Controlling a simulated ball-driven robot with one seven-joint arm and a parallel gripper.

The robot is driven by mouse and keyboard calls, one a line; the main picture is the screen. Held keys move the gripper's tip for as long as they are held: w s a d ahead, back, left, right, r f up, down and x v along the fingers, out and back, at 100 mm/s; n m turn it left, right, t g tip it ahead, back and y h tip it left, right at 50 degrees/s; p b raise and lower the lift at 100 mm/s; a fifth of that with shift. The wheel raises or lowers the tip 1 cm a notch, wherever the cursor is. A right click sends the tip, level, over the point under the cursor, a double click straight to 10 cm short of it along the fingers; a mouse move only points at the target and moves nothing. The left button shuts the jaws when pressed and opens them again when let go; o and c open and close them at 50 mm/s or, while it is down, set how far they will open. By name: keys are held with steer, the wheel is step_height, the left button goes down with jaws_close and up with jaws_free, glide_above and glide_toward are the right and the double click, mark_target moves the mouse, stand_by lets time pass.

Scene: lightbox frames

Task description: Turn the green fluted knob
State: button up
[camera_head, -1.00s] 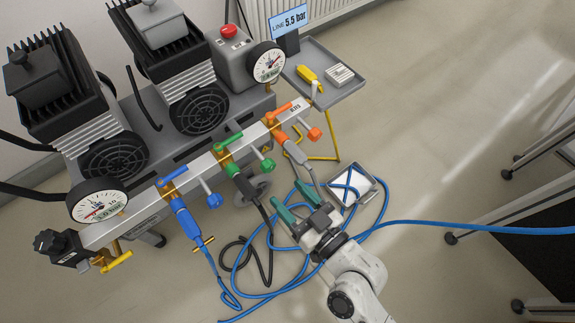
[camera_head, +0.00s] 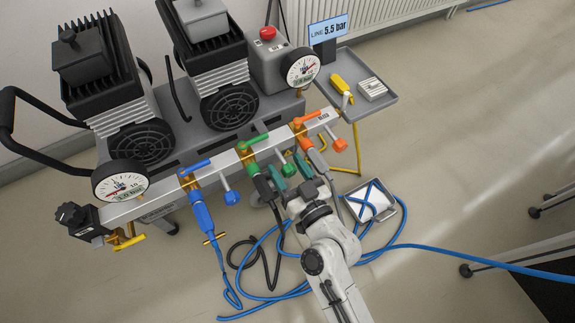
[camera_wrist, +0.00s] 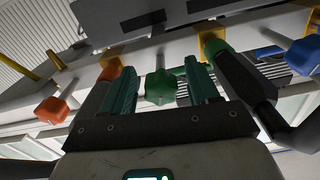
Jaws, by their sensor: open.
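The green fluted knob (camera_head: 289,170) sits on a short stem at the front of the metal manifold bar (camera_head: 225,158). My gripper (camera_head: 290,166) is open, with its teal fingers on either side of the knob. In the wrist view the green knob (camera_wrist: 160,88) shows between the two fingers, with a gap visible on each side. No contact shows. The gripper also shows in the wrist view (camera_wrist: 159,68).
A blue knob (camera_head: 232,198) and an orange knob (camera_head: 340,145) flank the green one. A black hose connector (camera_wrist: 245,85) lies close to the right finger in the wrist view. Blue hose (camera_head: 440,250) coils on the floor, with a tray (camera_head: 381,217) lying there.

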steer(key=shift+w+a, duration=0.15)
steer(key=shift+w, duration=0.05)
steer(key=c, duration=1)
